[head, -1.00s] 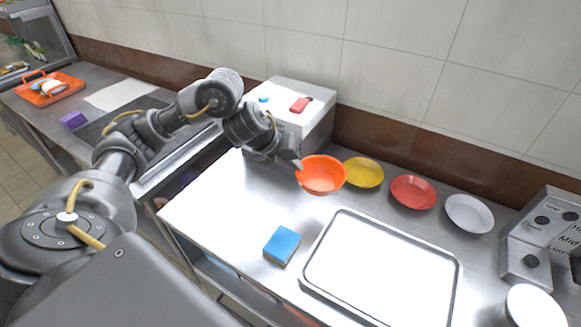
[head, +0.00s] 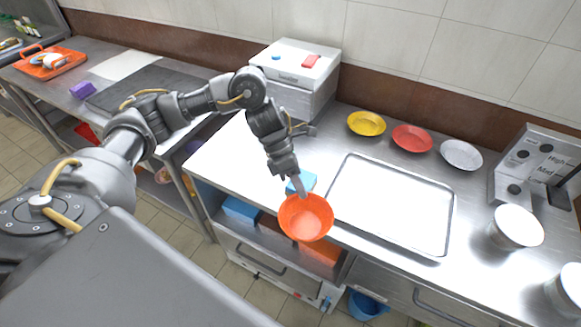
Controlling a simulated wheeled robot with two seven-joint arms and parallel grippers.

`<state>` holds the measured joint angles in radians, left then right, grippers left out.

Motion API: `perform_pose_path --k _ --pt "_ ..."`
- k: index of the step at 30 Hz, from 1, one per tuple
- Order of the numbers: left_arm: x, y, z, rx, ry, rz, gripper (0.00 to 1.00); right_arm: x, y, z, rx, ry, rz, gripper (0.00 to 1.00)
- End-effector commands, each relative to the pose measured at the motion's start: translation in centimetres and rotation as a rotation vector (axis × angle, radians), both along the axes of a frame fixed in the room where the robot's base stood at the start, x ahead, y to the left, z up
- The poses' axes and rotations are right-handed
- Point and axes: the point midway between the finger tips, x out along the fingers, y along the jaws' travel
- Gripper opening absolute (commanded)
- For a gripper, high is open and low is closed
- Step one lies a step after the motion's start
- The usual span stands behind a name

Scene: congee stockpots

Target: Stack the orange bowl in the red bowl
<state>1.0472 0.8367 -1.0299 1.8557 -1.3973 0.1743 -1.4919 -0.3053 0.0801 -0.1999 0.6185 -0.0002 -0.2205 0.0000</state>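The orange bowl (head: 306,218) is held up by its far rim in my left gripper (head: 300,191), which is shut on it. The bowl hangs near the counter's front edge, with its inside facing the camera. The red bowl (head: 412,138) stands on the counter towards the back, to the right of and well apart from the orange bowl. It looks empty. My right gripper is not in view.
A yellow bowl (head: 366,124) and a white bowl (head: 461,155) flank the red bowl. A metal tray (head: 392,204) lies between them and the front edge. A blue sponge (head: 303,181) is partly hidden behind my gripper. A white box (head: 294,80) stands at the back left.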

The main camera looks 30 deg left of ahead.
Motion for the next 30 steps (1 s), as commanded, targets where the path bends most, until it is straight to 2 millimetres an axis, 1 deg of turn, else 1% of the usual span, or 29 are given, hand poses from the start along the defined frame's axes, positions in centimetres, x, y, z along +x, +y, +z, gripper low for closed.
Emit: perform_pose_path --k 1,6,9,11,13,17,18,21,25,30 --pt "-0.3 -0.9 -0.3 0.002 -0.001 -0.076 0.0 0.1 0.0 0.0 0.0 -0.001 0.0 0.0" --pt "-1.9 -3.3 -1.7 0.004 -0.001 -0.344 0.0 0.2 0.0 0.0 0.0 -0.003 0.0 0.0" --pt "-2.9 -4.5 -2.6 0.005 -0.002 -0.513 0.0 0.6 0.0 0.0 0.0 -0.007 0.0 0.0" --pt "-3.5 -5.0 -3.2 0.007 -0.003 -0.626 0.0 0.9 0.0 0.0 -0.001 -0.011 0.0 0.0" --pt "-4.1 -5.3 -3.9 0.01 -0.004 -0.775 0.0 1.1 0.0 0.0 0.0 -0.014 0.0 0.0" --pt "-4.8 -4.6 -5.0 0.014 -0.004 -1.065 0.0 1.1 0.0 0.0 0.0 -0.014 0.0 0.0" --pt "-4.9 -4.0 -5.3 0.016 -0.004 -1.145 0.0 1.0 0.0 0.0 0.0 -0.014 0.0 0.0" --pt "-4.6 -2.5 -5.5 0.014 -0.004 -1.305 0.0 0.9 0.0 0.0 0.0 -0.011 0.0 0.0" --pt "-4.1 -0.9 -5.4 0.009 -0.004 -1.424 0.0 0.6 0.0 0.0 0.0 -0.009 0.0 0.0" --pt "-3.9 -0.1 -5.4 0.006 -0.004 -1.476 0.0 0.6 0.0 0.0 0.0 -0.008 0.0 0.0"
